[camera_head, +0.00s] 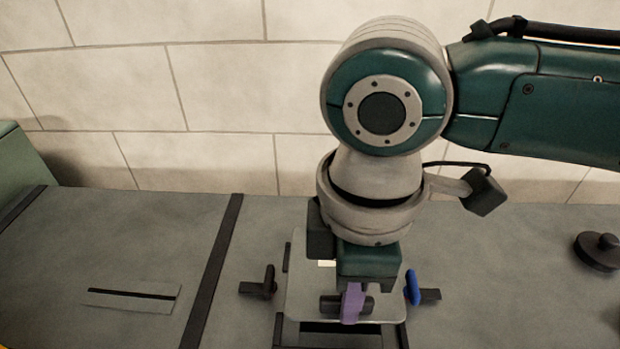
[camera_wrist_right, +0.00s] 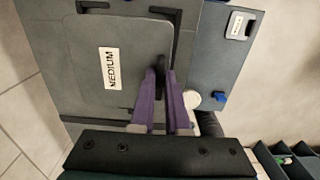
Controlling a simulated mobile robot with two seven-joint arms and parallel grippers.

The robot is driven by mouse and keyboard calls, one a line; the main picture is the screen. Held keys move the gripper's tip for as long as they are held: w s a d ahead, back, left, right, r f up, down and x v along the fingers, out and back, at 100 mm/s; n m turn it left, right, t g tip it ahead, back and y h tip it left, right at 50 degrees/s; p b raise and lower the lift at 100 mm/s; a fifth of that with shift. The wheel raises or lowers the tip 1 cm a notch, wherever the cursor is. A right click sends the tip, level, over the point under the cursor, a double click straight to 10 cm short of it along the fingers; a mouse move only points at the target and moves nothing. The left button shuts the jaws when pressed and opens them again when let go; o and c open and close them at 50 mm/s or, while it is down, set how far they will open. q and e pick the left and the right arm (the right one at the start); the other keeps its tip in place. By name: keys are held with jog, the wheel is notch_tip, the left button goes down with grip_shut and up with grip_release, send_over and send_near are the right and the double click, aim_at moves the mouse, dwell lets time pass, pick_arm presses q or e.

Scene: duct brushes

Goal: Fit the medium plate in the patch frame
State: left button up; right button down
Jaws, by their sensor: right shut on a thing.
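The medium plate (camera_head: 302,284) is a light grey sheet with rounded corners. Its "MEDIUM" label shows in the right wrist view on the plate (camera_wrist_right: 84,62). My right gripper (camera_head: 346,316) points down over the plate, its purple fingers shut on the plate's dark handle. In the right wrist view the fingers (camera_wrist_right: 161,80) close around the dark grip. The dark patch frame (camera_head: 340,340) lies under and in front of the plate, with its opening partly showing. The plate overlaps the frame; I cannot tell whether it is seated. My left gripper is not in view.
A black clamp (camera_head: 259,284) stands left of the plate and a blue-handled one (camera_head: 413,288) at its right. A dark strip (camera_head: 212,270) crosses the grey surface. A slotted light plate (camera_head: 130,298) lies far left. A black round knobbed thing (camera_head: 599,250) sits far right.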

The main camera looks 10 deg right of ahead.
jog(key=shift+f, duration=0.25)
jog(key=shift+f+b, duration=1.9)
jog(key=shift+f, duration=0.75)
jog(key=c, duration=0.8)
grip_release()
jog(key=shift+c, duration=0.2)
